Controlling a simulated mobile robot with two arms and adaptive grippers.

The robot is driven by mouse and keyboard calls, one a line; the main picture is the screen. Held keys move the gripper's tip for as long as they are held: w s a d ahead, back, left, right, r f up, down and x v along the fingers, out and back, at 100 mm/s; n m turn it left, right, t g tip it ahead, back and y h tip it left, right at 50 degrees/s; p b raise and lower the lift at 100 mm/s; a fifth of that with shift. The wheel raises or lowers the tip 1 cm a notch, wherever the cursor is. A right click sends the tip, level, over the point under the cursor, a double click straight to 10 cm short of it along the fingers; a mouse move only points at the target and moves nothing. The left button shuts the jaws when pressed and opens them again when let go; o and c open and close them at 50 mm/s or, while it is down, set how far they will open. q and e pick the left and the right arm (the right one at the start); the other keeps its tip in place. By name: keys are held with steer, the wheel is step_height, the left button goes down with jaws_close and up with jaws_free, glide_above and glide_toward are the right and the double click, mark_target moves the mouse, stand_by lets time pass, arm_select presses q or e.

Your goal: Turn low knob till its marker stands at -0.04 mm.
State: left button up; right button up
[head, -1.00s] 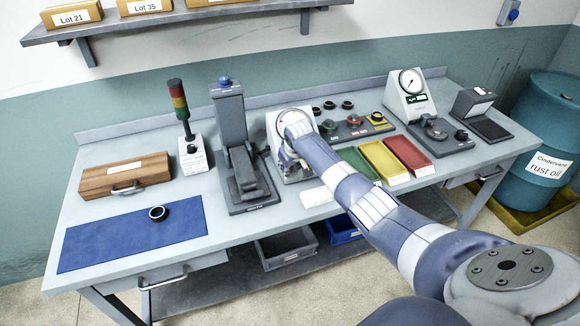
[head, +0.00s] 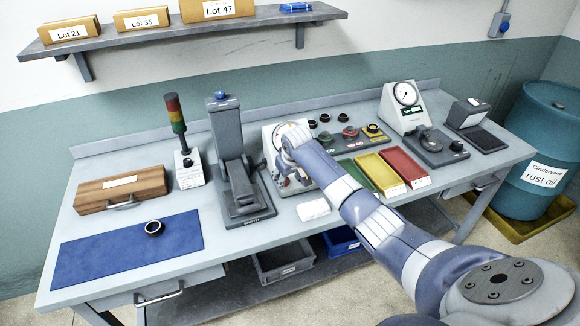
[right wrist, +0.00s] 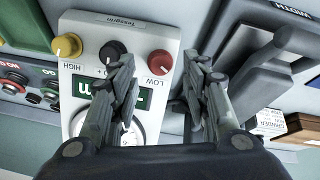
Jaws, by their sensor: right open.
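The low knob (right wrist: 160,62) is the red round knob beside the word LOW on a white box (right wrist: 85,22), seen upside down in the right wrist view. A small pale mark shows on its face, but I cannot read its setting. My right gripper (right wrist: 160,78) is open, with one finger on each side of the red knob in the picture; I cannot tell whether they touch it. A black knob (right wrist: 112,50) and a yellow knob (right wrist: 66,46) by HIGH sit on the same panel. In the head view my right arm hides most of the box (head: 268,132). My left gripper is out of view.
A grey press-like stand (head: 228,150) is close left of the box. Green, yellow and red trays (head: 402,166) lie to its right. A dark ring (head: 154,228) lies on the blue mat (head: 100,258). A signal lamp (head: 177,125) and a dial gauge (head: 405,93) also stand on the bench.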

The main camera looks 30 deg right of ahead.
steer(key=v, duration=0.8)
steer(key=shift+r, duration=0.2)
steer(key=shift+s+a, duration=0.1)
